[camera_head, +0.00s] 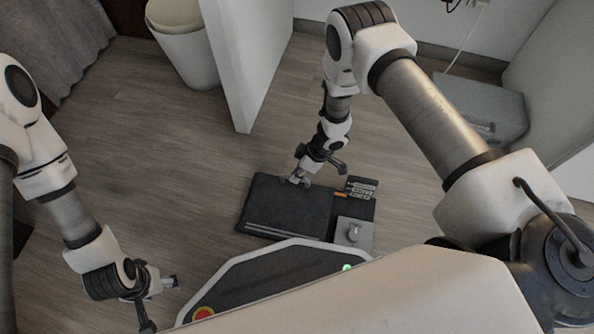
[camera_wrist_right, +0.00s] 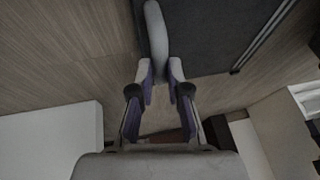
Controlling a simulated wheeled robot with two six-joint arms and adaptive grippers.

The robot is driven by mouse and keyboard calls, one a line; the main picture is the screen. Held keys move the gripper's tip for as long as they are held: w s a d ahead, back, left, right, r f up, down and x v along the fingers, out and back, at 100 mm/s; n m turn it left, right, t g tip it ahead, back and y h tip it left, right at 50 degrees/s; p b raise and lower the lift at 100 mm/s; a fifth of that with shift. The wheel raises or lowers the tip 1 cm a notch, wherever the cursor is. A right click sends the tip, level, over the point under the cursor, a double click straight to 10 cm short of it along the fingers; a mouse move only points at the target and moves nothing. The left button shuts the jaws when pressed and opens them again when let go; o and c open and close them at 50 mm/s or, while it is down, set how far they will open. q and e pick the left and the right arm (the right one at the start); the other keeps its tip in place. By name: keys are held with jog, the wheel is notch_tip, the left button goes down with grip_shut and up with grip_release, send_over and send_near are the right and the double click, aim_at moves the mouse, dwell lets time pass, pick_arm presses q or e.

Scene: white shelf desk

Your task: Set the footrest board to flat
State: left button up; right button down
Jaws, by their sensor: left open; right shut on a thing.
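The dark footrest board (camera_head: 270,202) lies low over the wood floor in the head view, with pale stripes along its near edge. Its tilt is hard to judge. My right gripper (camera_head: 300,181) is at the board's far edge. In the right wrist view, my right gripper (camera_wrist_right: 160,72) is shut on a grey rounded lever (camera_wrist_right: 156,32) beside the dark board (camera_wrist_right: 215,30). My left gripper (camera_head: 163,291) is open and empty, well left of the board.
A white partition (camera_head: 246,60) and a white bin (camera_head: 184,45) stand behind. A grey case (camera_head: 487,105) is at the right. Floor left of the board is clear.

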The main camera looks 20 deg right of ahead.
jog(key=shift+w+d+f, duration=0.25)
jog(key=shift+w, duration=0.15)
jog(key=c, duration=1.1)
grip_release()
jog(key=shift+f, duration=0.15)
jog(key=shift+c, duration=0.2)
jog(key=v, duration=1.2)
jog(key=shift+s+a, duration=0.1)
